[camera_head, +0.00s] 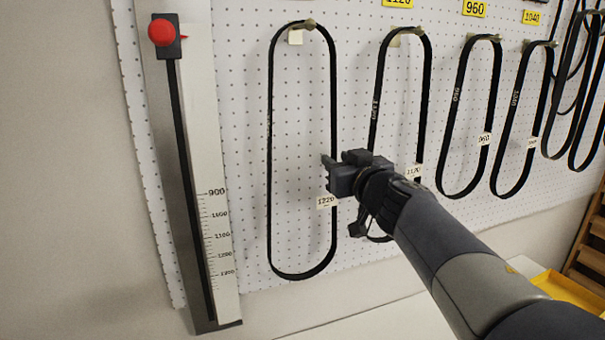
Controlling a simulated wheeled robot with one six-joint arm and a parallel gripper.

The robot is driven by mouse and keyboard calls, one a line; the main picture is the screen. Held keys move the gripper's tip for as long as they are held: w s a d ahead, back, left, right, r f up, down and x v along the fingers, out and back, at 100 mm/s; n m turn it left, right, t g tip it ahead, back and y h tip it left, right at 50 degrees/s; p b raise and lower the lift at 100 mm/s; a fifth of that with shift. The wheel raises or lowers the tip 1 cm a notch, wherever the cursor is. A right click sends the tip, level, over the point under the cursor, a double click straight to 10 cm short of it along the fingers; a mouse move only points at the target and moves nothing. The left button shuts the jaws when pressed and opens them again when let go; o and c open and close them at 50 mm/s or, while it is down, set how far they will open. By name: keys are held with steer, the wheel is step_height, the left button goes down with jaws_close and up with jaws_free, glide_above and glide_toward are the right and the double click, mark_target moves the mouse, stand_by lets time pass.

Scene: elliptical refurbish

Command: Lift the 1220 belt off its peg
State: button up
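The 1220 belt (269,150) is a long black loop hanging from its peg (309,23) on the white pegboard. A small white tag reading 1220 (327,202) is on its right strand. My gripper (328,172) comes in from the lower right and its tip is at or just in front of the belt's right strand, above the tag. The fingers are small and dark here, and I cannot tell whether they are open or shut, or whether they touch the belt.
A belt tagged 1120 (378,85) hangs just right, partly hidden behind my gripper. A belt tagged 960 (460,95) and more belts hang further right. A measuring scale with a red knob (162,32) stands at the left. A yellow tray (568,289) is at the lower right.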

steer(key=shift+x, duration=1.3)
steer(key=shift+c, duration=0.2)
jaws_close()
